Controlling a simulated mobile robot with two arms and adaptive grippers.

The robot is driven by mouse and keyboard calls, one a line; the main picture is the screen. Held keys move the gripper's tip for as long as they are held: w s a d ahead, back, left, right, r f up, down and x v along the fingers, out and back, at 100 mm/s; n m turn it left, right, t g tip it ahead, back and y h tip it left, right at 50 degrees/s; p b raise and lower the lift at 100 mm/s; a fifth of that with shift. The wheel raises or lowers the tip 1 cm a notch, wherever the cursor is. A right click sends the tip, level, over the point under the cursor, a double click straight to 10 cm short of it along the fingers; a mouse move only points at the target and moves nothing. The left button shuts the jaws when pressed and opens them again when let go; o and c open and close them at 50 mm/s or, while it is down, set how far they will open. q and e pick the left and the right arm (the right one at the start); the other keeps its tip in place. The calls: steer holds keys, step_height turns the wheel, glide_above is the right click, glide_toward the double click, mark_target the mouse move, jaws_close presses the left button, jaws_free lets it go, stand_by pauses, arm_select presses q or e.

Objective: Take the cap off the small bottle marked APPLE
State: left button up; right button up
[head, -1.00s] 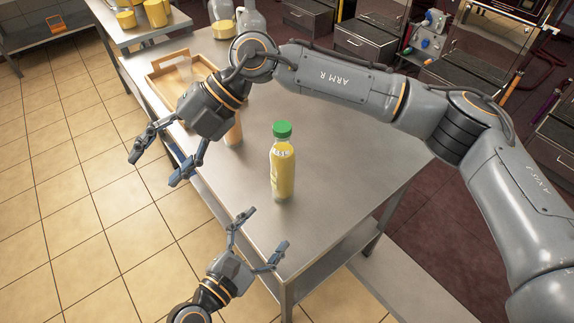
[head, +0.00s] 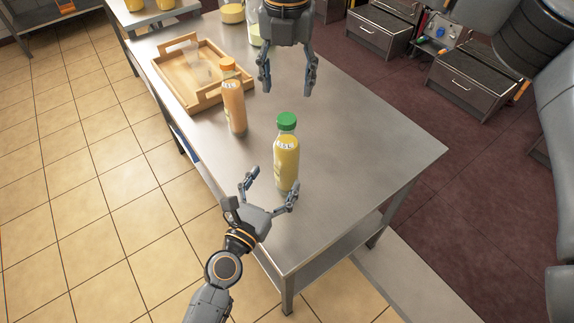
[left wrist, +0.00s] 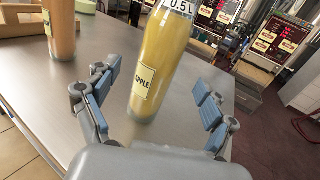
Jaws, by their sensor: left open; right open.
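The small bottle marked APPLE (head: 286,160) stands upright on the steel table, holding yellow juice. Its green cap (head: 286,121) is on. In the left wrist view the bottle (left wrist: 160,60) stands just beyond the fingers, its APPLE label readable and its top out of frame. My left gripper (head: 272,186) is open at the bottle's near side, low on its body, its fingertips spread to either side. My right gripper (head: 288,88) is open and empty, above the table and behind the bottle, higher than the cap.
An orange-capped bottle (head: 234,105) stands to the left of the APPLE bottle. A wooden tray (head: 177,84) with a clear vessel lies behind it. A yellow-lidded container (head: 232,14) and another bottle (head: 254,35) stand at the back. The table's right side (head: 370,150) is clear.

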mark_target(281, 168)
arm_select(q)
steer(key=x, duration=0.7)
steer(key=shift+c, duration=0.4)
jaws_close()
arm_select(e)
steer(key=m, duration=1.3)
steer(key=shift+m, duration=0.3)
steer(key=shift+f, duration=4)
steer(key=shift+c, duration=0.4)
